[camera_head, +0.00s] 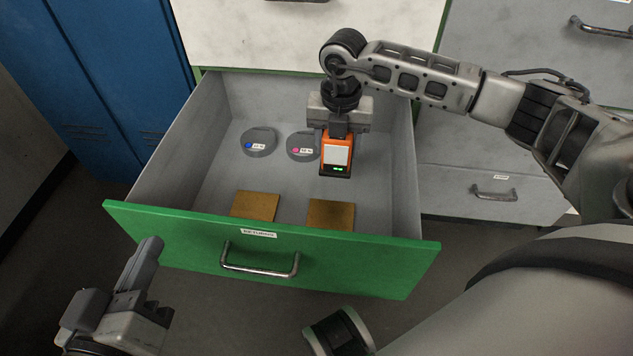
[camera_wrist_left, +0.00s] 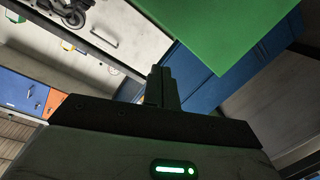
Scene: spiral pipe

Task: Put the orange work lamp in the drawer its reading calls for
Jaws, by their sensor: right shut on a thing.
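The orange work lamp (camera_head: 337,155) is upright, with a pale front panel and a small lit green display at its lower edge. My right gripper (camera_head: 338,127) is shut on its top and holds it over the inside of the open green-fronted drawer (camera_head: 180,232). I cannot tell whether its base touches the drawer floor. The drawer's front label is too small to read surely; it looks like "RETURNS". My left gripper (camera_head: 148,250) is empty, its fingers together, left of the drawer front; they also show in the left wrist view (camera_wrist_left: 161,85).
Inside the drawer are two grey round discs, one with a blue dot (camera_head: 258,142) and one with a pink dot (camera_head: 301,147), close left of the lamp. Two brown square pads (camera_head: 254,206) (camera_head: 331,214) lie near the front. Blue lockers (camera_head: 105,80) stand left; closed grey drawers (camera_head: 480,185) right.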

